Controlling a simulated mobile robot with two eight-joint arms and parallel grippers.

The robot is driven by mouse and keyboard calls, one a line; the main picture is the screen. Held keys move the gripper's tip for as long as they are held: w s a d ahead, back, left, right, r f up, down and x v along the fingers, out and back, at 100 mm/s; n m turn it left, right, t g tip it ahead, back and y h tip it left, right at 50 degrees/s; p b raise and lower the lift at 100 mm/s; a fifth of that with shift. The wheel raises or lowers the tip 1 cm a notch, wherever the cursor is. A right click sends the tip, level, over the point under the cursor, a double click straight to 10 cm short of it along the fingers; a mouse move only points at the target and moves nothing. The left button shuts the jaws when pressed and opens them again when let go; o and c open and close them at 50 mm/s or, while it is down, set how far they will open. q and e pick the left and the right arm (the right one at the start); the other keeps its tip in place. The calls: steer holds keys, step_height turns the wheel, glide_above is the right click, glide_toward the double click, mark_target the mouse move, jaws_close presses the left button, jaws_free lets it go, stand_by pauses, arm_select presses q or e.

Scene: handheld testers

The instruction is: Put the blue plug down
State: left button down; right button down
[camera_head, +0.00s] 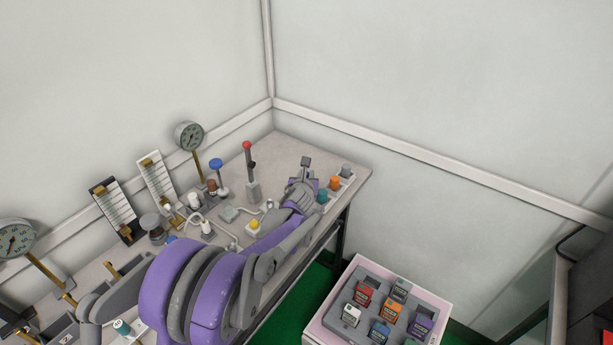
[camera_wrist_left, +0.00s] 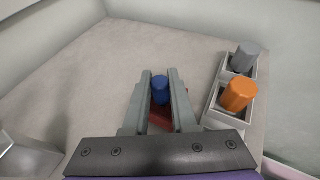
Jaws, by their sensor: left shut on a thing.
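The blue plug (camera_wrist_left: 160,88) is between the two fingers of my left gripper (camera_wrist_left: 160,82) in the left wrist view. The fingers are shut on it, and a dark red patch shows just below it. In the head view my left gripper (camera_head: 306,162) is over the far right end of the bench, and I cannot make out the plug there. Whether the plug touches the bench top is not clear. My right gripper is not in view.
An orange plug (camera_wrist_left: 239,94) and a grey plug (camera_wrist_left: 244,57) stand in a rack to the right; a teal plug (camera_head: 322,195) is nearby. Bare bench top (camera_wrist_left: 95,75) lies left. A red-topped lever (camera_head: 248,165) stands close by.

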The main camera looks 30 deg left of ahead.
arm_select(q)
steer(key=c, duration=1.2)
jaws_free()
steer(key=shift+f, duration=0.15)
steer(key=o, duration=0.5)
steer(key=shift+r, duration=0.2)
steer(key=shift+s+d+r, duration=0.15)
steer(key=shift+s, duration=0.05)
steer(key=p+v, duration=0.1)
steer(key=v, duration=1)
steer(key=shift+s+d+p, duration=0.1)
steer(key=shift+s+p, duration=0.2)
steer(key=shift+p, duration=0.05)
